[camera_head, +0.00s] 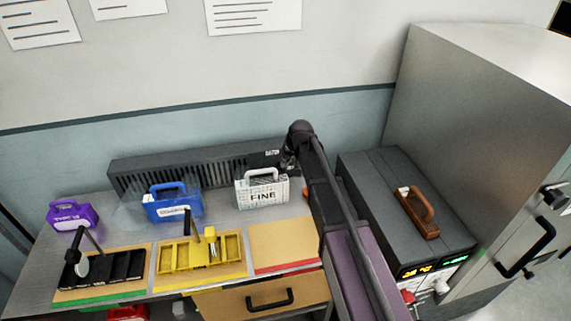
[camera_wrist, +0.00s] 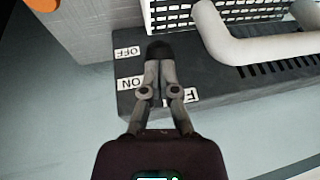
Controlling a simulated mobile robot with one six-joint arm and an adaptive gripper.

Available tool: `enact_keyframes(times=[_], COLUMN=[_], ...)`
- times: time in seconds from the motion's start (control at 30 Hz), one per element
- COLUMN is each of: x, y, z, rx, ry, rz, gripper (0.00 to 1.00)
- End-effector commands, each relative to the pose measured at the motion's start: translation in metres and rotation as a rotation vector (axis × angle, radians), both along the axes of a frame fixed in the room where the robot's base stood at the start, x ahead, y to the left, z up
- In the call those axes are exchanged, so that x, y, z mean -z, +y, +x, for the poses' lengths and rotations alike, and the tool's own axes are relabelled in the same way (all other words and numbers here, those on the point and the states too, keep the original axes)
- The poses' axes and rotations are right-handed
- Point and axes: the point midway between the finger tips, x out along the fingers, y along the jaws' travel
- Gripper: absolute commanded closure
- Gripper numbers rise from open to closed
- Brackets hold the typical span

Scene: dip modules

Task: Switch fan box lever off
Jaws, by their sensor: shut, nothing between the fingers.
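The fan box is a long dark slotted box (camera_head: 195,168) along the back of the table, with a white label near its right end. In the wrist view its dark top (camera_wrist: 215,75) carries an OFF label (camera_wrist: 128,53) and an ON label (camera_wrist: 130,83), both upside down. My gripper (camera_wrist: 157,58) is shut and empty, its fingertips over the box beside these labels, nearer OFF. A third label is partly covered by a finger. I cannot make out the lever apart from the dark fingertips. In the head view my gripper (camera_head: 288,159) is at the box's right end, partly hidden by my arm.
A white FINE case (camera_head: 262,190) stands in front of the box, close to my gripper; its pale handle (camera_wrist: 255,48) shows in the wrist view. A blue case (camera_head: 172,205), a purple case (camera_head: 72,216) and trays share the table. A grey machine (camera_head: 375,200) stands right.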

Motion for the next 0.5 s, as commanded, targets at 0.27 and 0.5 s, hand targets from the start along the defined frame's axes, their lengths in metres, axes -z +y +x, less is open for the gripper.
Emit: enact_keyframes(times=[0.27, 0.5], x=[0.003, 0.012], y=[-0.001, -0.003], z=[-0.002, -0.009], rx=[0.000, 0.000], ry=[0.000, 0.000], rz=[0.000, -0.001], gripper=[1.00, 1.00])
